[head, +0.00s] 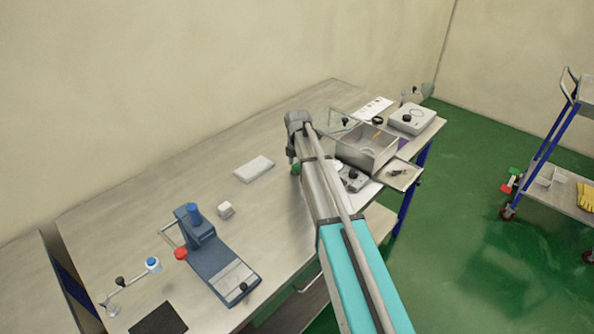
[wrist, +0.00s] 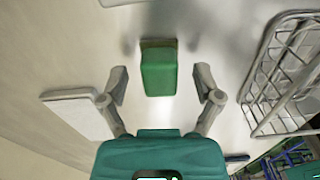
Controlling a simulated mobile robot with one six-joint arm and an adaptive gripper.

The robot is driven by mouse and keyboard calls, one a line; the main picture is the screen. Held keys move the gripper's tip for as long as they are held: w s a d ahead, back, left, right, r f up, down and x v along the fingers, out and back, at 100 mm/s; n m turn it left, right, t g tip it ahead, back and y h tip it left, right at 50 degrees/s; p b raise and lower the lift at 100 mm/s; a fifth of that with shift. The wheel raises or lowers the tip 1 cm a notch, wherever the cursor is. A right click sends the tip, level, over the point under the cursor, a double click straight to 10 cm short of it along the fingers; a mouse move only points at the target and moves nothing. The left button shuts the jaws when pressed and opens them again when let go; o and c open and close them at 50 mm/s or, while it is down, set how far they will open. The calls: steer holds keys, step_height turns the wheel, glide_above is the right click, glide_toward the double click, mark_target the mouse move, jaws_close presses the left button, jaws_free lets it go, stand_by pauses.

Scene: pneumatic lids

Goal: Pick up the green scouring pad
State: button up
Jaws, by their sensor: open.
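The green scouring pad (wrist: 158,72) is a green block with a brownish strip along its far edge. It lies on the light tabletop in the wrist view. My gripper (wrist: 161,84) is open, with one finger on each side of the pad and a visible gap on both sides. Nothing is held. I cannot tell the height of the fingertips above the table. In the head view a small green patch of the pad (head: 296,169) shows below my wrist, and my arm hides most of the gripper there.
A white slab (head: 254,168) lies left of the pad. A wire rack (wrist: 285,75) stands close on the right in the wrist view. A metal box (head: 367,158) and a scale-like device (head: 411,118) are farther right. A blue press (head: 212,245) and white cube (head: 225,209) are nearer.

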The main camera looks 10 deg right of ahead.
stand_by(0.3)
jaws_close()
steer(key=shift+r, duration=0.1)
stand_by(0.4)
steer(key=shift+r+p, duration=1.25)
steer(key=shift+p, duration=0.05)
steer(key=s+r+p, duration=1)
steer(key=s, duration=0.4)
steer(key=shift+d+r, duration=0.2)
steer(key=shift+d, duration=0.05)
